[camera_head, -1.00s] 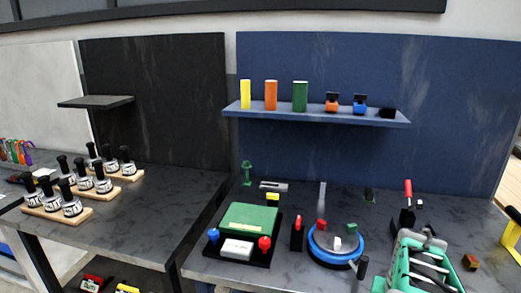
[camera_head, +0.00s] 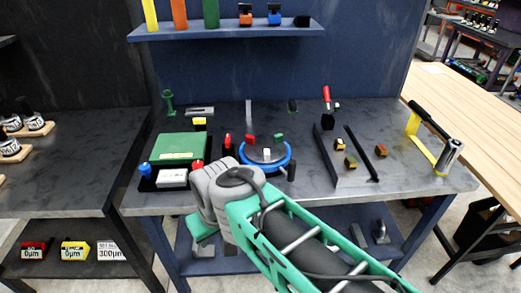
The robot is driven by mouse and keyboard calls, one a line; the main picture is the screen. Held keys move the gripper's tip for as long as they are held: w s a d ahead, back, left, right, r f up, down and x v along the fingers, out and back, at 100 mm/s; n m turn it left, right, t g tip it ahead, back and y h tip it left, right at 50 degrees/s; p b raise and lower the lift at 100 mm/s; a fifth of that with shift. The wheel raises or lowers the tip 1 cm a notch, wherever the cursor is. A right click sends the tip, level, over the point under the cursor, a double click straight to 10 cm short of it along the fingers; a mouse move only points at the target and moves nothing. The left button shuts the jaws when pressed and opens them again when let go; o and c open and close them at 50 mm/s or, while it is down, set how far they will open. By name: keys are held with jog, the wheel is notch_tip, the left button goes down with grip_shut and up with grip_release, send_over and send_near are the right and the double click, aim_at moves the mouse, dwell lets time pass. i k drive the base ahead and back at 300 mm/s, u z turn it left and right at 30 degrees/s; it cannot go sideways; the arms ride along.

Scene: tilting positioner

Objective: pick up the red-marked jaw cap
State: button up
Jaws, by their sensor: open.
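A tilting positioner with a blue ring (camera_head: 288,160) stands on the dark table. A red block (camera_head: 250,139), a green block (camera_head: 279,137) and a white block (camera_head: 267,154) sit on it. A small brown block with a reddish face (camera_head: 381,151) lies at the right, outside the black rails. Two small dark blocks, one pale-topped (camera_head: 340,144) and one yellowish (camera_head: 351,161), lie between the rails. They are too small to tell which is the red-marked jaw cap. My arm crosses the lower middle in front of the table; my gripper's fingers do not show.
A green box (camera_head: 180,146) on a black base stands left of the positioner. Black rails (camera_head: 361,153) and a red-handled tool (camera_head: 327,96) are at the right. A yellow bracket (camera_head: 417,150) stands near the right edge. A blue shelf (camera_head: 225,31) hangs above.

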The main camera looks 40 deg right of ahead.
aim_at(380, 150)
jog(key=z, duration=0.65)
jog(key=k, duration=0.15)
jog(key=z, duration=1.35)
